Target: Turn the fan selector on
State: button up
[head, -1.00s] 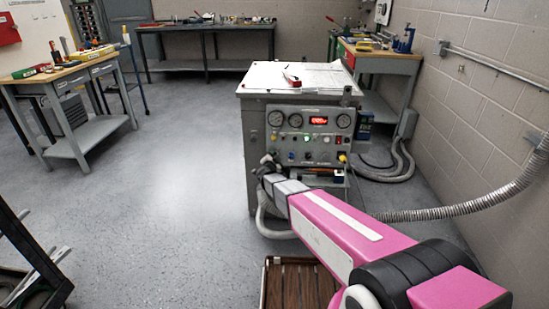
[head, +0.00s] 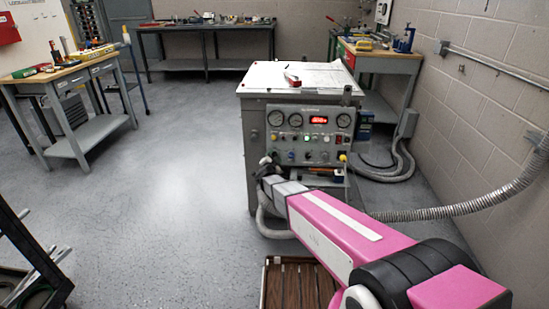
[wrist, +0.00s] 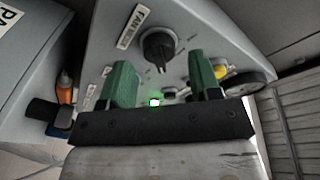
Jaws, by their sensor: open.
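The fan selector (wrist: 157,47) is a black rotary knob on the grey panel (wrist: 215,30) in the wrist view, under a white label (wrist: 141,17) that seems to begin with FAN. My gripper (wrist: 163,85) is open, its two green fingers apart, with nothing between them. The knob shows just beyond the fingertips, in line with the gap and apart from them. A green lamp glows between the fingers. In the head view my gripper (head: 268,165) is at the lower left of the panel (head: 310,140), small and partly hidden by my wrist; the fan selector cannot be picked out there.
The panel has gauges (head: 276,118), a red display (head: 318,120) and several small knobs. A red-and-white object (head: 292,79) lies on the cabinet top (head: 265,75). A yellow knob (wrist: 221,71) sits right of the fingers.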

jog(key=v, duration=0.9)
jog(key=shift+s, duration=0.15)
jog(key=s+d+n+g+y, duration=0.3)
jog(key=s+d+n+g, duration=0.8)
jog(key=s+d+g, duration=0.6)
jog(key=s+d, duration=0.6)
jog(key=d, duration=0.2)
jog(key=shift+s+d+g+y, duration=0.2)
jog(key=shift+s+g+y, duration=0.1)
jog(key=shift+s+y, duration=0.1)
